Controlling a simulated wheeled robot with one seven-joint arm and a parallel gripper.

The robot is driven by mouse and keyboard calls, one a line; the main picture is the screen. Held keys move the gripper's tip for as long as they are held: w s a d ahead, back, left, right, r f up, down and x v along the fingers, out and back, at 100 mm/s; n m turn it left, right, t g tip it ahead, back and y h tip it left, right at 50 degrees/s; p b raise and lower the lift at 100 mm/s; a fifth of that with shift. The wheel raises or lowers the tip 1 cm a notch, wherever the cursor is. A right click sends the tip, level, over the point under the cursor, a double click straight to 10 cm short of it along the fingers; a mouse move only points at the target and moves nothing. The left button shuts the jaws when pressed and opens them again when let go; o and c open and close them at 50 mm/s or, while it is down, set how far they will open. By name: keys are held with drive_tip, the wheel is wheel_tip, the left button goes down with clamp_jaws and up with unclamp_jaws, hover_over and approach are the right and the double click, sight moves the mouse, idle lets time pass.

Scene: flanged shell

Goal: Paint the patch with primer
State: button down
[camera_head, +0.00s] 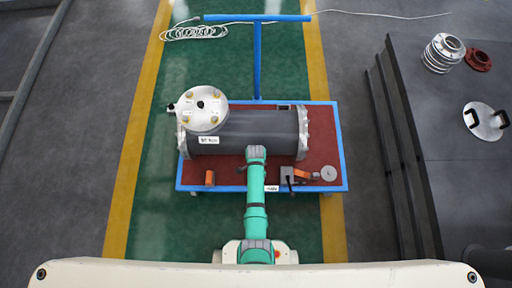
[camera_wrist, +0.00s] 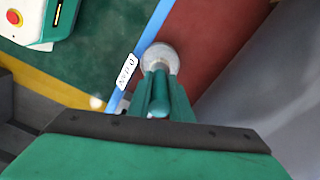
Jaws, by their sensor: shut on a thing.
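In the wrist view my green gripper (camera_wrist: 160,88) is shut on a slim tool (camera_wrist: 158,108) with a rounded green end. A pale round disc (camera_wrist: 160,58) shows beyond the fingertips, over the table's edge; I cannot tell whether it belongs to the tool or lies on the table. In the head view the dark grey flanged shell (camera_head: 255,129) lies on its side, with a silver flanged cap (camera_head: 203,108) at its left. My arm reaches up to the shell's near side and hides my fingers there. I cannot make out a primer patch or a primer container for certain.
The shell rests on a red-topped table (camera_head: 230,182) with a blue frame. An orange block (camera_head: 210,178), a grey block (camera_head: 287,172), an orange item (camera_head: 303,175) and a grey disc (camera_head: 328,173) lie along its front. A dark bench (camera_head: 440,120) with metal parts stands right.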

drive_tip(key=shift+r, duration=2.15)
